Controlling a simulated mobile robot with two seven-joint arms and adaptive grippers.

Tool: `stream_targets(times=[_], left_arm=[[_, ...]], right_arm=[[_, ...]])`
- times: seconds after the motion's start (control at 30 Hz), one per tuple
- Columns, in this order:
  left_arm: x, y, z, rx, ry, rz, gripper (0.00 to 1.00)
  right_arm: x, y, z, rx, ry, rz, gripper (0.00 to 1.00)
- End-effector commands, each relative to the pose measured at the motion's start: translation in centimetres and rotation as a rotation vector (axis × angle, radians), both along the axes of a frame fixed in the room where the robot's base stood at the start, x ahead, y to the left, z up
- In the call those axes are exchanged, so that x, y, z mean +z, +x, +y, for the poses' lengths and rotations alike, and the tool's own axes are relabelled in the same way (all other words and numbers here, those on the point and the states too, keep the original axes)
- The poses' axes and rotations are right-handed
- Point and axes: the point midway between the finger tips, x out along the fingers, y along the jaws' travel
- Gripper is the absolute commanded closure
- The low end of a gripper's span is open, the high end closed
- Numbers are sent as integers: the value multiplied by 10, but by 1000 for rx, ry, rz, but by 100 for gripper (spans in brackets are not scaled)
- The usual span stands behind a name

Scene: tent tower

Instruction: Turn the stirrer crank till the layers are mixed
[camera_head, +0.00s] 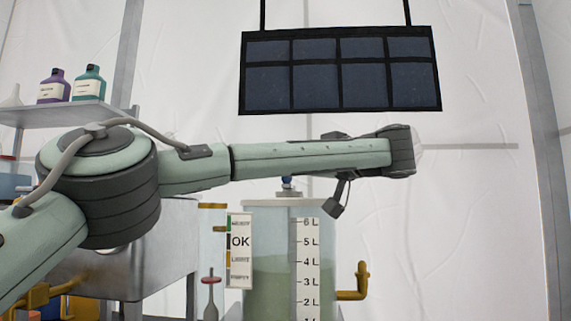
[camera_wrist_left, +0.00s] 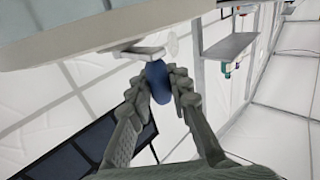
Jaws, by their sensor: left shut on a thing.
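The clear tank (camera_head: 262,225) stands below my left arm in the head view, its foot cut off by the frame. Dull green liquid (camera_head: 272,285) fills it to a little above the 4 L mark of its white scale (camera_head: 307,262), with no clear layer boundary visible. A small blue and metal fitting (camera_head: 288,184) shows above the tank, just under my arm. In the left wrist view, my left gripper (camera_wrist_left: 159,80) is shut on a blue handle (camera_wrist_left: 158,84), beside a pale metal bar (camera_wrist_left: 140,50). My arm hides most of the crank in the head view. My right gripper is out of view.
A label strip (camera_head: 240,250) with an OK line stands at the tank's left, and a yellow tap (camera_head: 355,283) is at its right. A dark panel (camera_head: 340,72) hangs above my arm. A shelf (camera_head: 70,114) at the left bears purple and teal bottles.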

Motion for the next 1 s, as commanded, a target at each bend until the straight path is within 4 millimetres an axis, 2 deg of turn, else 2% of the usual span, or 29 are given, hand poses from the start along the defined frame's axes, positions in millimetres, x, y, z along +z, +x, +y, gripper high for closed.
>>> stream_targets(times=[0.47,0.5,0.67,1.0], left_arm=[[0,0,-1,5,0,0,100],[0,0,-1,5,0,0,80],[0,0,-1,5,0,0,60],[0,-2,-3,4,0,0,59]], right_arm=[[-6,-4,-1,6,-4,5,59],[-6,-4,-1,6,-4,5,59],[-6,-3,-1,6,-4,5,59],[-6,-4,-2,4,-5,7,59]])
